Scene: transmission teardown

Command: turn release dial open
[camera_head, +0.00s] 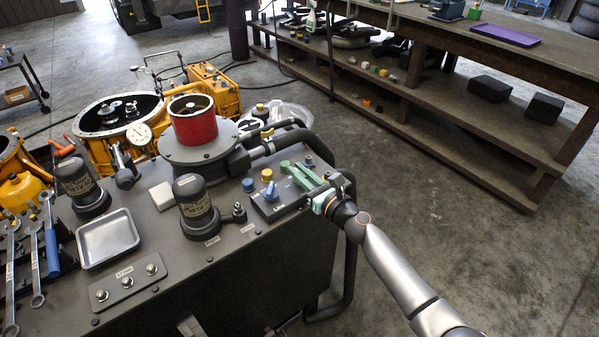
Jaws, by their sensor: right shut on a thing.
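My right gripper (302,176), with pale green parts, reaches in from the lower right to the right end of the dark machine bench (225,250). It is shut on a small part at the bench's right edge, which fits the release dial; the fingers and arm largely hide this part, so its turn position cannot be read. A dark block (270,208) lies just left of the gripper. Blue knobs (247,185) and a yellow-topped knob (267,175) stand left of it. My left gripper is not in view.
Dark capped cylinders (196,205), a red cylinder (192,128) and a metal tray (107,240) stand on the bench. Black pipes (349,262) run by its right edge. A wooden workbench (440,122) stands at the back right. Open floor (440,220) lies between.

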